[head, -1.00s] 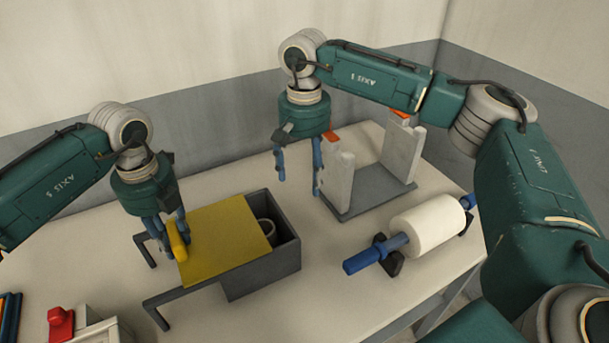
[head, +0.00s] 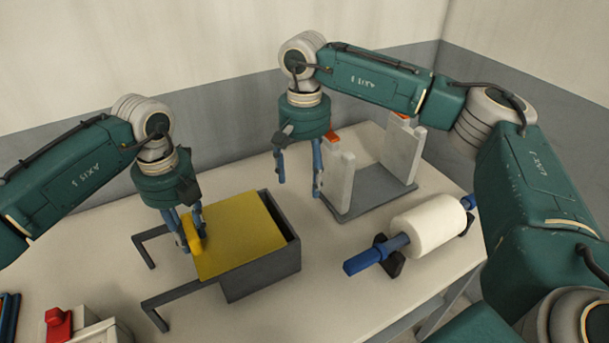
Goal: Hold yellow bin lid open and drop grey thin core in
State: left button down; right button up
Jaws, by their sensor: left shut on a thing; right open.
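The yellow lid (head: 240,237) lies flat over most of the grey bin (head: 263,278). Only a narrow dark gap shows along the bin's right side. My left gripper (head: 191,237) is shut on the yellow handle at the lid's left end. My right gripper (head: 298,187) is open and empty, above the table between the bin and the grey stand. The grey thin core is not visible now; the lid covers where a ring-shaped core showed earlier inside the bin.
A grey stand (head: 370,192) with two pale uprights is at the back. A white roll (head: 430,225) on a blue shaft (head: 363,262) rests on dark supports at the right. Dark rails (head: 168,296) extend left of the bin. A red object (head: 58,325) sits front left.

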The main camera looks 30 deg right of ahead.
pick_arm(q)
jog(key=shift+d, duration=1)
jog(key=c, duration=1.3)
grip_release()
jog(key=shift+d, duration=0.1)
jog(key=shift+r, duration=0.1)
notch_tip(320, 180, up, 12)
jog(key=shift+f, duration=0.1)
